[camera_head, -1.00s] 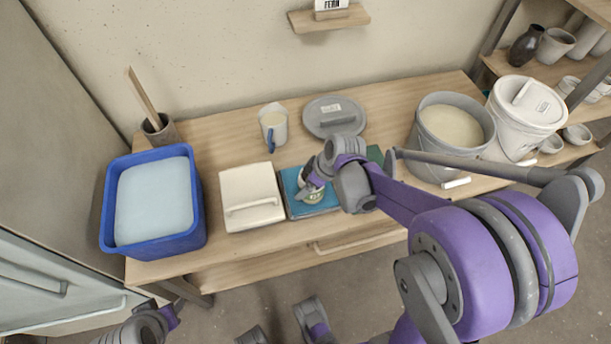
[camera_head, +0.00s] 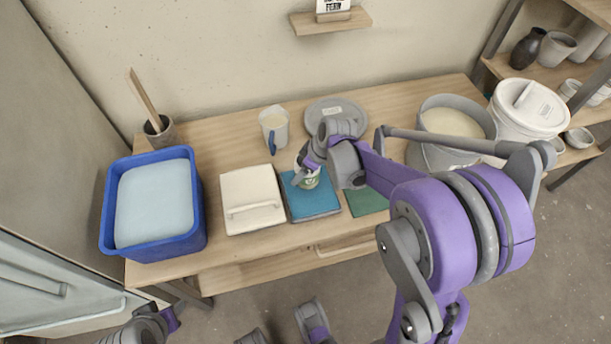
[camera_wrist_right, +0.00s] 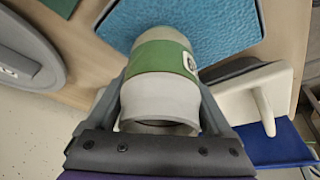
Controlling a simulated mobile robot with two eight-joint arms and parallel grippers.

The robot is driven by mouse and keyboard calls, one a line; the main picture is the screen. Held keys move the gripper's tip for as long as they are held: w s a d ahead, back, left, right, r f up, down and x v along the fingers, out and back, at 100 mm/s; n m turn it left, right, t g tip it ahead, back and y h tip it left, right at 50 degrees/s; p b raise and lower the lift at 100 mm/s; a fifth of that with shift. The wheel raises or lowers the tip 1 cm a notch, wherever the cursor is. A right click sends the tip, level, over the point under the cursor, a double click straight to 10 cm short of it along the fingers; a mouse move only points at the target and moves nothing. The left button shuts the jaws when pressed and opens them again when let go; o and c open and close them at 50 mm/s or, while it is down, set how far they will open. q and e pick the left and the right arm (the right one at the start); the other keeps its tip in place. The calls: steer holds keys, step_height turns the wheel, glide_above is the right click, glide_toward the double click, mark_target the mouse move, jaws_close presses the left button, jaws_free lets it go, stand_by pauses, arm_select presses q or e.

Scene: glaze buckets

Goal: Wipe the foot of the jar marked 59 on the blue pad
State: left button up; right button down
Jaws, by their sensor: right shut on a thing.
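A small pale jar (camera_head: 309,180) with a green band is in my right gripper (camera_head: 305,172), over the upper part of the blue pad (camera_head: 318,207). In the right wrist view the jar (camera_wrist_right: 160,100) sits between the two fingers of the gripper (camera_wrist_right: 160,108), with a small white mark at the edge of its green band. I cannot read a number on it. The blue pad (camera_wrist_right: 220,25) lies beyond the jar's far end. I cannot tell whether the jar's foot touches the pad.
A white lidded box (camera_head: 252,205) lies left of the pad, a green pad (camera_head: 368,201) right of it. A mug (camera_head: 274,128) and a grey lid (camera_head: 325,108) are behind. A blue tub (camera_head: 205,225) stands left; a glaze bucket (camera_head: 430,158) and a white bucket (camera_head: 528,112) stand right.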

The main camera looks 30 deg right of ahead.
steer(key=shift+w+d, duration=0.1)
steer(key=shift+w, duration=0.3)
steer(key=shift+s+a, duration=0.3)
steer(key=shift+s, duration=0.85)
steer(key=shift+s+a, duration=0.25)
steer(key=shift+s, duration=0.9)
steer(key=shift+s+a, duration=0.3)
steer(key=shift+s, duration=0.85)
steer(key=shift+r+p, duration=0.1)
steer(key=shift+p, duration=0.25)
step_height(320, 180, up, 7)
steer(key=p, duration=0.5)
steer(key=shift+w, duration=0.1)
